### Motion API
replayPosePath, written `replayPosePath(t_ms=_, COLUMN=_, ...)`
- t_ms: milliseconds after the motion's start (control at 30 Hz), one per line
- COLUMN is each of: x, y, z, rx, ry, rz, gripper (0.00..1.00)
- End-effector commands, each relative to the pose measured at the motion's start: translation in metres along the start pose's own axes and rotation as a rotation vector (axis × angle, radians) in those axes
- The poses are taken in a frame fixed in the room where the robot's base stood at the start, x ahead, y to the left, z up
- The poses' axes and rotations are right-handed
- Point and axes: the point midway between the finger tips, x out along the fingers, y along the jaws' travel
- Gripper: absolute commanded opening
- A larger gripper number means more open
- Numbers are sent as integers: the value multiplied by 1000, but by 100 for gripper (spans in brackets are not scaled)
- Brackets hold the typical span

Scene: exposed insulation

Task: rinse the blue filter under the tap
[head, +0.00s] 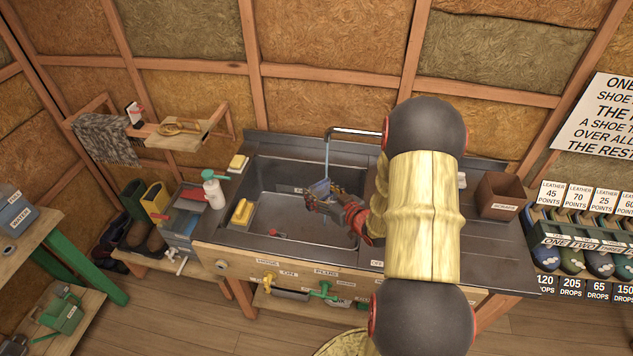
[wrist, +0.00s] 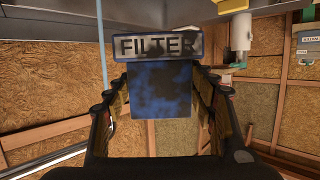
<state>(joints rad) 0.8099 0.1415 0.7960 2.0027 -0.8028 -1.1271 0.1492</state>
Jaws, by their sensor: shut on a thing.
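The blue filter (head: 319,187) is in my gripper (head: 323,197), held above the sink basin (head: 280,175). In the wrist view, the filter (wrist: 160,95) carries a "FILTER" label and has dark smudges on its blue face and label. My gripper's fingers (wrist: 160,82) are shut on it from both sides. The tap (head: 355,131) runs a thin stream of water (head: 327,158) down towards the filter in the head view. In the wrist view, the stream (wrist: 101,45) passes left of the filter, towards the left finger. I cannot tell whether water touches the filter.
A yellow sponge (head: 242,212) and a white bottle (head: 213,191) stand on the sink's left rim. A scraps box (head: 501,196) is on the right counter. My arm hides part of the right counter.

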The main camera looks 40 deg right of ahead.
Motion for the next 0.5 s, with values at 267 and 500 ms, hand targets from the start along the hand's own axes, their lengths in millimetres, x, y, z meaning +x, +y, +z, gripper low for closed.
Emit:
replayPosePath(t_ms=267, x=1, y=13, z=-1, rx=2, ry=0, rz=2, gripper=29)
replayPosePath(t_ms=500, x=19, y=23, z=-2, rx=1, ry=2, rz=2, gripper=29)
